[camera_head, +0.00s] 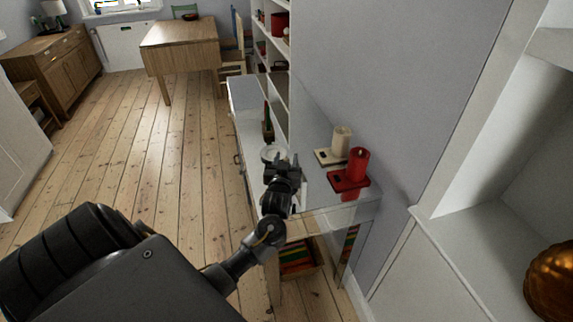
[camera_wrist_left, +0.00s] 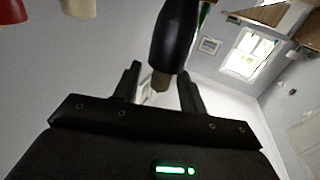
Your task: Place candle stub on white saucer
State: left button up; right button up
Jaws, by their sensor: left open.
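The white saucer (camera_head: 269,152) lies on the white cabinet top, just behind my left gripper, which partly hides it. My left gripper (camera_head: 285,160) is open above the cabinet. In the left wrist view, the view is upside down, and a dark bottle-like object (camera_wrist_left: 176,40) with a small tan tip (camera_wrist_left: 160,81) shows in line with the gap between the fingers (camera_wrist_left: 158,80). I cannot tell whether the tan tip is the candle stub, or whether it is between the fingers or beyond them. My right gripper is not in view.
A cream candle (camera_head: 341,139) and a red candle (camera_head: 358,164) stand on flat holders to the right, near the wall. A dark upright object (camera_head: 268,122) stands farther back by the shelves. A wooden table (camera_head: 180,35) is far off; the floorboards to the left are clear.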

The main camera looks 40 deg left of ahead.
pick_arm(q)
grip_shut()
dwell(0.5)
